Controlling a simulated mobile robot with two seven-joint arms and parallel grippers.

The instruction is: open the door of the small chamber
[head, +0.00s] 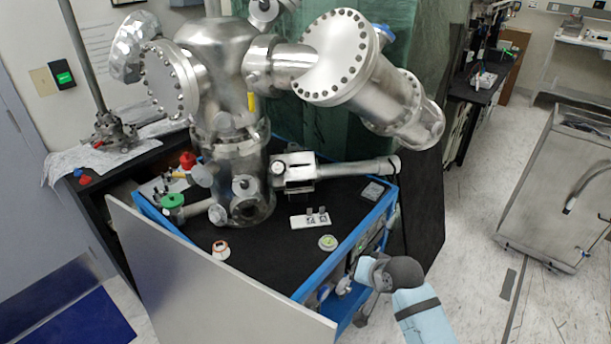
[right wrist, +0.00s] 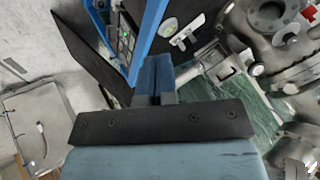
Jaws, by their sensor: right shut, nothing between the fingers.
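A steel vacuum chamber (head: 232,160) stands on a black-topped, blue-framed cart. A small box-shaped chamber (head: 292,170) with a round fitting on it joins its right side, and a metal tube (head: 350,170) runs right from it. I cannot make out the door or how far it is open. My right gripper (head: 345,288) is at the cart's front right side, below the top and apart from the small chamber. In the right wrist view its blue fingers (right wrist: 155,75) are together and empty. My left gripper is out of view.
A large grey panel (head: 210,285) stands along the cart's front left. A round green-topped item (head: 327,242) and a white plate (head: 310,220) lie on the cart top. A grey metal cart (head: 550,190) stands at right, with clear floor before it.

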